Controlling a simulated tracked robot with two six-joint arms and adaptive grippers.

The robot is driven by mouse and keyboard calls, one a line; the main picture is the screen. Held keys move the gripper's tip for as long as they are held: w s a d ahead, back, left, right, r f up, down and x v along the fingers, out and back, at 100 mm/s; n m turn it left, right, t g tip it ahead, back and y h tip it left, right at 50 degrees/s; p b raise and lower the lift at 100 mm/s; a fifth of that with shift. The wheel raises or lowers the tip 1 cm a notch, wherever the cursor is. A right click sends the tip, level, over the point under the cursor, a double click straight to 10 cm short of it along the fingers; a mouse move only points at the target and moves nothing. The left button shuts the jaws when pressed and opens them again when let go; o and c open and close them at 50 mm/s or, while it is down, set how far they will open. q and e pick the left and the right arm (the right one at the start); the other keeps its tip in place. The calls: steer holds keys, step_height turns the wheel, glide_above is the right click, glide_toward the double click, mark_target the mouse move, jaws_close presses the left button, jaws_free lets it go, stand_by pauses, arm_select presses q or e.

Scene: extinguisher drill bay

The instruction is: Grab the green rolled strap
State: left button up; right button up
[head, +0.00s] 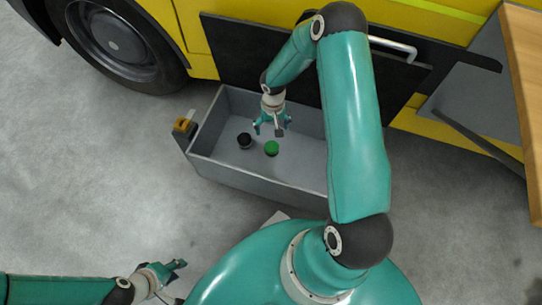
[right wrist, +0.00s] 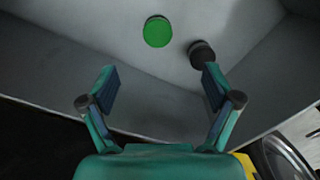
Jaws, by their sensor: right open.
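The green rolled strap (head: 271,148) lies on the floor of a grey open box (head: 250,180). It also shows in the right wrist view (right wrist: 157,32), near the top middle and beyond the fingertips. My right gripper (head: 272,128) is inside the box outline in the head view, just above the strap in the picture.
A black roll (head: 245,140) lies left of the green strap in the box; in the right wrist view it appears close to the right fingertip (right wrist: 202,53). The box walls surround both. A yellow vehicle (head: 198,50) stands behind, and a wooden top (head: 525,90) is at right.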

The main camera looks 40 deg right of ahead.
steer(key=f+b, duration=0.1)
steer(key=f, duration=0.3)
steer(key=f+b, duration=0.1)
steer(key=f, duration=0.3)
steer(key=d+f+b, duration=0.1)
steer(key=f, duration=0.3)
steer(key=shift+w+f+b, duration=0.1)
steer(key=shift+b, duration=0.25)
steer(key=f+b, duration=0.1)
steer(key=f, duration=0.1)
steer(key=f+b, duration=0.1)
steer(key=f, duration=0.2)
steer(key=shift+w+a+f, duration=0.1)
steer(key=shift+w+a, duration=0.05)
steer(key=shift+w, duration=0.05)
steer(key=c, duration=1.4)
